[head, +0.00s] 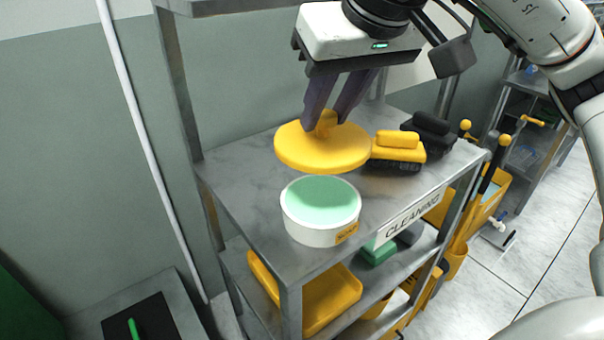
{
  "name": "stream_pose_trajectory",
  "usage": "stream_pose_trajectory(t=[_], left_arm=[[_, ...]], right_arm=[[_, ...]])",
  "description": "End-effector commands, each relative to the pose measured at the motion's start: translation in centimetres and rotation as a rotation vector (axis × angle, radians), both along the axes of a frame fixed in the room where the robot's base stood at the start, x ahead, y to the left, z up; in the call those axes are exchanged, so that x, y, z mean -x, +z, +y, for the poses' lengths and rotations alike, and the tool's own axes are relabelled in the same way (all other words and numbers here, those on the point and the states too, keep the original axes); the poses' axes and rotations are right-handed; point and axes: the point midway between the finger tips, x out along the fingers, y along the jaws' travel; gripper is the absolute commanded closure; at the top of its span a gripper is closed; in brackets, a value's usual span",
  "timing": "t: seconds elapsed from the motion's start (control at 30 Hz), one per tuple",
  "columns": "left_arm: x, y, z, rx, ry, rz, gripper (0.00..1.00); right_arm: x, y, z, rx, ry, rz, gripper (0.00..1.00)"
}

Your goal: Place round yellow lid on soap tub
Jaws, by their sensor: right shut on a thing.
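The round yellow lid (322,153) is held level by its knob, above and slightly behind the soap tub. My right gripper (328,119) points down and is shut on the lid's knob. The soap tub (321,232) is a white round tub with pale green soap (320,200) filling its top, and it stands uncovered near the front left of the top shelf. The lid and the tub look apart, with a small gap between them. My left gripper is not in view.
A yellow-and-black brush (398,145) and a black brush (430,128) lie right of the lid on the grey metal shelf (232,172). A "CLEANING" sign (412,214) is on the front edge. Yellow containers (330,299) sit below.

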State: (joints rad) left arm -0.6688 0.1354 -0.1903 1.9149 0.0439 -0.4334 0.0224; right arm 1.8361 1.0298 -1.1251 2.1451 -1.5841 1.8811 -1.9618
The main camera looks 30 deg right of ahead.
Motion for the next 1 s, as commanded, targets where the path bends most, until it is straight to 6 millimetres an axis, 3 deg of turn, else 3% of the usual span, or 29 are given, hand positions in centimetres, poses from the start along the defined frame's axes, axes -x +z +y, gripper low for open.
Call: stream_pose_trajectory(t=[0.3, 0.47, 0.7, 1.0], left_arm=[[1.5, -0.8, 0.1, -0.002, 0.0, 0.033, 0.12], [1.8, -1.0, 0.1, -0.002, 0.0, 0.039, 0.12], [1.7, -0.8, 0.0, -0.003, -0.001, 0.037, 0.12], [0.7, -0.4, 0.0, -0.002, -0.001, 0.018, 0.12]], right_arm=[[0.1, -5.3, -0.1, 0.001, -0.002, 0.003, 1.0], [0.0, -6.5, 0.0, 0.001, -0.003, 0.001, 1.0], [0.1, -9.6, -0.1, 0.001, -0.002, 0.003, 1.0], [0.0, -10.0, 0.0, -0.001, -0.003, 0.001, 1.0]])
